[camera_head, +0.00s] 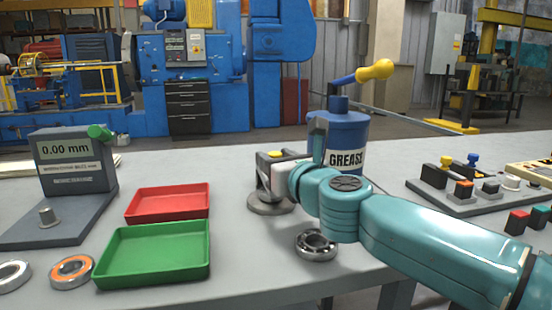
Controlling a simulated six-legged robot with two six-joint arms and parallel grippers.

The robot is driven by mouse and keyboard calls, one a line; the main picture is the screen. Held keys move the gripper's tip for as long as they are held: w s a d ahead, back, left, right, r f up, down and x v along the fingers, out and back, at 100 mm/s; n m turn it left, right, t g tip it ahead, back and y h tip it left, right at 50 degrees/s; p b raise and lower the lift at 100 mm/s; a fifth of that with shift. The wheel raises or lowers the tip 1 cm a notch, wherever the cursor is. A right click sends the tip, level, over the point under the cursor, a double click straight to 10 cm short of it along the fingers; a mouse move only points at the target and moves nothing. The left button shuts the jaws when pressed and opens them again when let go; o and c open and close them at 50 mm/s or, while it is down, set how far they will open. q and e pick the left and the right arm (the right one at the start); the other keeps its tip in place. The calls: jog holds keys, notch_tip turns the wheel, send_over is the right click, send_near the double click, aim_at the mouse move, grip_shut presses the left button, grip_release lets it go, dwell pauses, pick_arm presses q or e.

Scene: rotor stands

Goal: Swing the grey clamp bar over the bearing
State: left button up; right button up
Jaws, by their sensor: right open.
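My teal right arm comes in from the right, and its dark right gripper (267,187) is over a round grey base (270,204) at the middle of the table. Its jaws are open, close above that base, and hide much of it. I cannot make out the grey clamp bar there, nor a bearing on the base. A loose steel bearing (316,245) lies flat on the table below my right wrist, apart from the gripper. My left gripper is not in view.
A blue grease pot (345,140) stands behind my wrist. A red tray (168,203) and green tray (153,254) lie left, beside a gauge (75,165) and two rings (72,271). A control panel (480,193) stands right. Bare table lies between green tray and bearing.

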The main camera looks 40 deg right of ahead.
jog(key=shift+a+r, duration=0.1)
jog(key=shift+a, duration=0.05)
jog(key=p+v, duration=0.6)
jog(key=v, duration=1)
jog(key=shift+s, duration=0.15)
